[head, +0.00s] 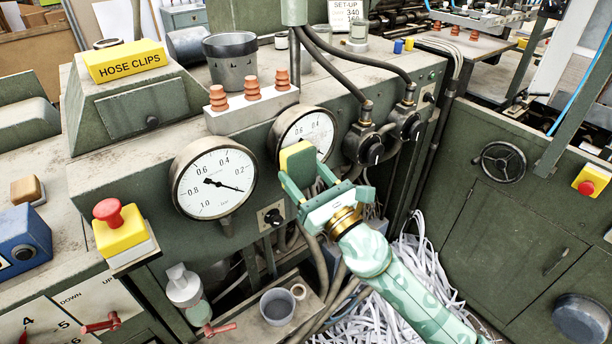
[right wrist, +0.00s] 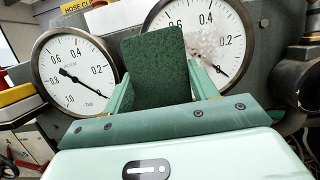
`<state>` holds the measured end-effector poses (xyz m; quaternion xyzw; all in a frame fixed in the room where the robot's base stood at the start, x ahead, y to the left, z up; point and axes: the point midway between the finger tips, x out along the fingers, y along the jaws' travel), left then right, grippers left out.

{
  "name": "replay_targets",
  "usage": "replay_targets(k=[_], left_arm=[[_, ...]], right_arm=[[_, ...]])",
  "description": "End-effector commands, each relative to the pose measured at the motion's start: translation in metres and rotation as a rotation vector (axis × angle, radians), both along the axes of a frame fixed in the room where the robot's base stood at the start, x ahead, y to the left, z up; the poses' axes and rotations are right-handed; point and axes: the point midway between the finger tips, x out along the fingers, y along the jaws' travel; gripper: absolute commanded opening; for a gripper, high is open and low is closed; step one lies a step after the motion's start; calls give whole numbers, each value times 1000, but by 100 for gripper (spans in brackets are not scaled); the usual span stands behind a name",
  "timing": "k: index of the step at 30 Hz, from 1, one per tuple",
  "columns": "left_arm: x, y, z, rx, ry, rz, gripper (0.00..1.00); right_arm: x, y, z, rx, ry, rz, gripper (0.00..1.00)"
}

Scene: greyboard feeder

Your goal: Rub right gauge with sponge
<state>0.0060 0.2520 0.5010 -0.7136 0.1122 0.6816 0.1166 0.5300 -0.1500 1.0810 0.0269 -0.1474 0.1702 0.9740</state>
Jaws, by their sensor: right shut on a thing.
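The right gauge (head: 311,130) is a round white dial with a dark rim on the green machine's front. In the right wrist view the right gauge (right wrist: 229,50) has a whitish smudge on its face, left of the needle. My right gripper (head: 304,174) is shut on a sponge (head: 297,157), yellow with a green scouring side. The sponge (right wrist: 155,68) stands upright between the fingers and covers the left part of the right gauge. I cannot tell whether it touches the glass. The left gauge (head: 214,183) is beside it, uncovered. My left gripper is not in view.
Black knobs with hoses (head: 371,150) sit just right of the right gauge. A red emergency button (head: 108,212) is at the left. Paper shreds (head: 425,262) lie under my right arm.

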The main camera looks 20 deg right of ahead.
Motion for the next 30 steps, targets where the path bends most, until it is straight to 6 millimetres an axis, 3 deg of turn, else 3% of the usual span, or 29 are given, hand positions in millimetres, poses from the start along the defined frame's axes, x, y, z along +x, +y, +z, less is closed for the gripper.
replay_targets(k=[24,30], left_arm=[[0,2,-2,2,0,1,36],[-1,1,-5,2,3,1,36]], right_arm=[[15,5,0,0,0,0,40],[17,-2,-1,-2,-1,-2,40]])
